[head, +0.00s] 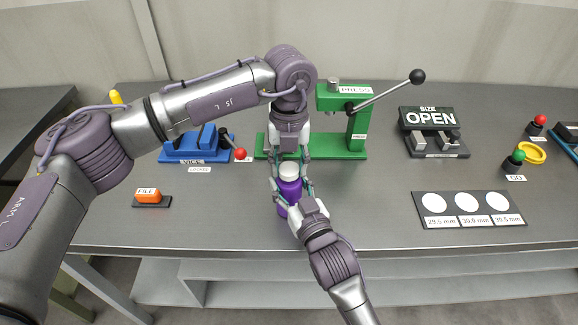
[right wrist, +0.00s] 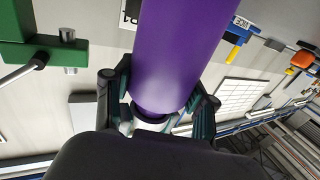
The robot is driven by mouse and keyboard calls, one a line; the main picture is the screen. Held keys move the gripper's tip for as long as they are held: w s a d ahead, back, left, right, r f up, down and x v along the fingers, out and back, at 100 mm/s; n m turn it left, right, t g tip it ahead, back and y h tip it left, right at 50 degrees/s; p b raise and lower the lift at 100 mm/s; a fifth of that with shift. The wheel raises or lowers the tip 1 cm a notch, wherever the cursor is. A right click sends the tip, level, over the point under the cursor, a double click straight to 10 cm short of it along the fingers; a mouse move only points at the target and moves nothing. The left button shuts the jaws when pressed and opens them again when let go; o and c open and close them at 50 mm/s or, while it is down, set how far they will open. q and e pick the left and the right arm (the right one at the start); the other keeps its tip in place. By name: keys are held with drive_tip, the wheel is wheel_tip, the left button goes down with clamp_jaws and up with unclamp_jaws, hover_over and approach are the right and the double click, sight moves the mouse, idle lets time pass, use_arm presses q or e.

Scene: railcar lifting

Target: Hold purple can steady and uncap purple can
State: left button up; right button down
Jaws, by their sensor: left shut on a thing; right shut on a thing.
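The purple can (head: 288,188) stands upright near the middle of the bench, with its white cap (head: 289,170) on top. My left gripper (head: 291,164) comes down from behind, with its fingers on both sides of the cap. It looks shut on the cap, though the exact contact is unclear. My right gripper (head: 296,194) reaches in from the front and is shut on the can's upper body. In the right wrist view the purple body (right wrist: 180,55) fills the middle, with the fingers (right wrist: 160,104) on both sides of its shoulder and a white part beyond.
The green press (head: 358,130) with its lever stands close behind and right. Bare bench lies between.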

sight(289, 169)
use_arm(q)
drive_tip(key=shift+r, duration=0.5)
use_arm(e)
drive_tip(key=shift+f, duration=0.1)
use_arm(q)
drive_tip(key=shift+r, duration=0.15)
drive_tip(key=shift+r, duration=1.9)
use_arm(e)
drive_tip(key=shift+c, duration=1.4)
unclamp_jaws()
drive_tip(key=shift+s, duration=0.1)
